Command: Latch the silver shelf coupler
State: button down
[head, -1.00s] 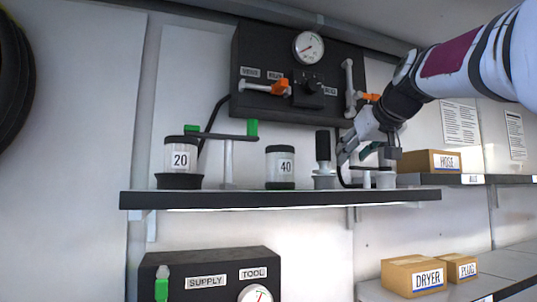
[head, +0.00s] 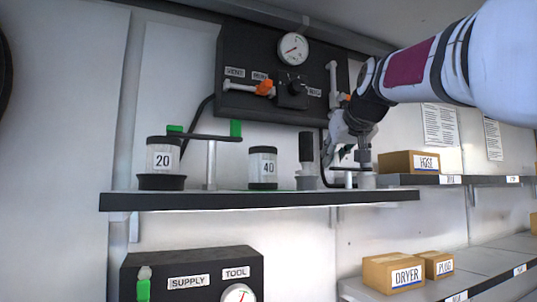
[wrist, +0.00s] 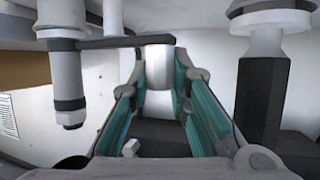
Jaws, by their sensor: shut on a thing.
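The silver shelf coupler (head: 366,180) stands at the right end of the shelf, partly behind my gripper in the head view. In the wrist view a dark bar (wrist: 110,42) runs from a silver post with a black band (wrist: 68,85) to a pale silver cylinder (wrist: 158,75). My gripper (wrist: 158,100) has its teal-padded fingers on either side of this cylinder and is shut on it. In the head view my gripper (head: 344,156) points down just above the shelf. The exact finger contact is hidden there.
A black handle (head: 306,147) in a grey base stands just left of my gripper; it also shows in the wrist view (wrist: 262,90). Containers 40 (head: 263,167) and 20 (head: 162,157) stand farther left. A HOSE box (head: 410,162) is at right. The gauge panel (head: 235,90) is above.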

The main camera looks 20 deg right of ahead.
jog(key=shift+w+m+h, duration=0.3)
jog(key=shift+m+h, duration=0.4)
jog(key=shift+h, duration=0.1)
jog(key=shift+g, duration=0.3)
jog(key=c, duration=1.5)
grip_release()
jog(key=shift+o, duration=0.2)
jog(key=shift+s, duration=0.1)
jog(key=v, duration=1.1)
jog(key=shift+s+a, duration=0.25)
jog(key=shift+s, duration=0.1)
